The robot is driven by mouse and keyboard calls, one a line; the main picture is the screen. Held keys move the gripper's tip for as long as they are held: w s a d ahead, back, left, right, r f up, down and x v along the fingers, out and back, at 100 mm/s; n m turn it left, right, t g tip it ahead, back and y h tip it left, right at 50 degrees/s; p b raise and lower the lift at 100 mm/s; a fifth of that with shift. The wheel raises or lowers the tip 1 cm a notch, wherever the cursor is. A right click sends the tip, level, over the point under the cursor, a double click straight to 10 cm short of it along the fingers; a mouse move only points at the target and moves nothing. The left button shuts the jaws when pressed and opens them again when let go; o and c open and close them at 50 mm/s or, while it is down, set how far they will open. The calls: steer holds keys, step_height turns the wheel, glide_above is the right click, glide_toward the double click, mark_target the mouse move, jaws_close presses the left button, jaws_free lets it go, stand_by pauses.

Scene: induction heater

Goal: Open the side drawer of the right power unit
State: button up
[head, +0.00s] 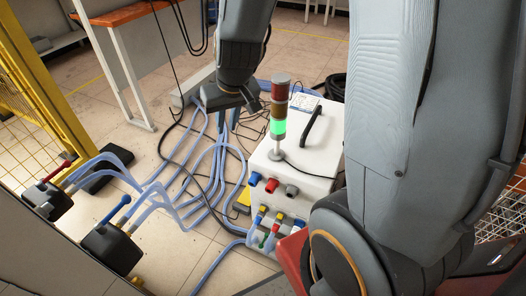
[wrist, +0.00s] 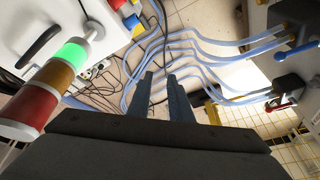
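A white box-shaped unit (head: 300,165) with a black top handle and a stack light (head: 279,118) lit green stands right of centre in the head view. I take it to be a power unit, but cannot tell if it is the right one. Its white top (wrist: 55,28) and the stack light (wrist: 60,75) show at left in the wrist view. No side drawer can be made out; my arm covers the unit's right part. My gripper (wrist: 160,77) has its two fingers apart with nothing between them, above the hoses and floor, clear of the unit.
Blue hoses (head: 205,175) and dark cables spread over the tiled floor left of the unit. Dark connector boxes (head: 112,245) stand at the lower left by a yellow mesh fence (head: 40,110). An orange-topped table (head: 125,14) is behind at left.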

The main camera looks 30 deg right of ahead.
steer(key=w+d+f+m+t+h+b, duration=0.1)
steer(key=w+d+f+t+h+b, duration=0.25)
steer(key=w+f+b, duration=0.7)
steer(key=w+d+f+t+h+b, duration=0.2)
steer(key=w+d+f+b, duration=0.2)
steer(key=w+f+b, duration=0.55)
steer(key=w+d+f+m+g+h+b, duration=0.1)
steer(key=w+d+f+g+h+b, duration=0.15)
steer(key=d+f+b, duration=0.35)
steer(key=w+d+f+g+h+b, duration=0.1)
steer(key=d+f+h+b, duration=0.2)
steer(key=f, duration=0.5)
steer(key=w+d+f+m+g+h+b, duration=0.1)
steer(key=w+d+f+h+b, duration=0.15)
steer(key=f+h+b, duration=0.35)
steer(key=shift+y, duration=0.9)
steer(key=x, duration=0.2)
steer(key=b+x, duration=0.1)
steer(key=x, duration=0.2)
steer(key=s+b+x, duration=0.1)
steer(key=x, duration=0.1)
steer(key=shift+w+d+f, duration=0.1)
steer(key=shift+d+f, duration=0.2)
steer(key=shift+d, duration=0.05)
steer(key=shift+c, duration=0.5)
jaws_close()
